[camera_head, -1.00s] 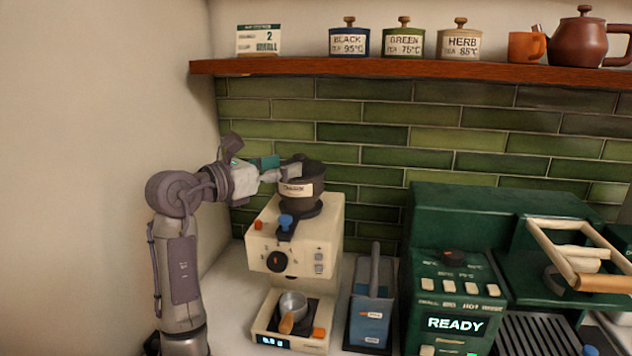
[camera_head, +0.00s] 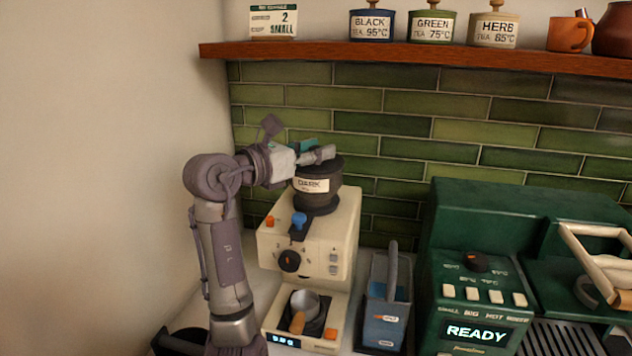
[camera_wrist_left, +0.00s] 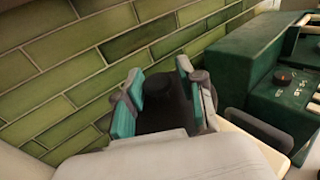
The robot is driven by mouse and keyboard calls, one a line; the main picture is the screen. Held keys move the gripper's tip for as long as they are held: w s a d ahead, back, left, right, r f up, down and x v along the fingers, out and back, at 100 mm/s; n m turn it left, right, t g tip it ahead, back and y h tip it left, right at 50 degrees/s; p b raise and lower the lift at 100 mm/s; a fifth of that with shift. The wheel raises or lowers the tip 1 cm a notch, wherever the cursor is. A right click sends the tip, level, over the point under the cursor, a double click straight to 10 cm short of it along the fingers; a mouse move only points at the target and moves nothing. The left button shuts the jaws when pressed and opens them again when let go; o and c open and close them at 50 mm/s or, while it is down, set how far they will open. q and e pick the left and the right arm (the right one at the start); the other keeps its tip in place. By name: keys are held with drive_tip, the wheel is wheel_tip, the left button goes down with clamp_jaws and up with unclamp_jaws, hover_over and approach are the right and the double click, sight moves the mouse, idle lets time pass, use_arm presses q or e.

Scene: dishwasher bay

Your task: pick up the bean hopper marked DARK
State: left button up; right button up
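The bean hopper marked DARK (camera_head: 313,186) is a black round container with a cream label. It sits upright on top of the cream grinder (camera_head: 330,238). My left gripper (camera_head: 318,153) reaches in from the left at the hopper's upper part. In the left wrist view its teal-padded fingers (camera_wrist_left: 160,92) are spread on either side of the dark hopper (camera_wrist_left: 163,108). I cannot tell whether the pads touch it. The fingers cover part of the hopper's top in the head view. My right gripper is not in view.
A shelf (camera_head: 420,54) with labelled tea canisters runs above. A blue-grey container (camera_head: 383,322) stands right of the grinder, then the green machine (camera_head: 475,218) reading READY. A small metal cup (camera_head: 304,302) sits on the grinder's base. The wall is close on the left.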

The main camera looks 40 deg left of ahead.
use_arm(q)
drive_tip(key=shift+w+a+f, duration=0.15)
drive_tip(key=shift+w, duration=0.05)
drive_tip(key=shift+c, duration=1.3)
drive_tip(key=shift+a+f, duration=0.1)
drive_tip(key=shift+c, duration=1.3)
clamp_jaws()
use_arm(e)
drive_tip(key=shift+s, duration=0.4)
use_arm(q)
drive_tip(key=shift+r, duration=0.2)
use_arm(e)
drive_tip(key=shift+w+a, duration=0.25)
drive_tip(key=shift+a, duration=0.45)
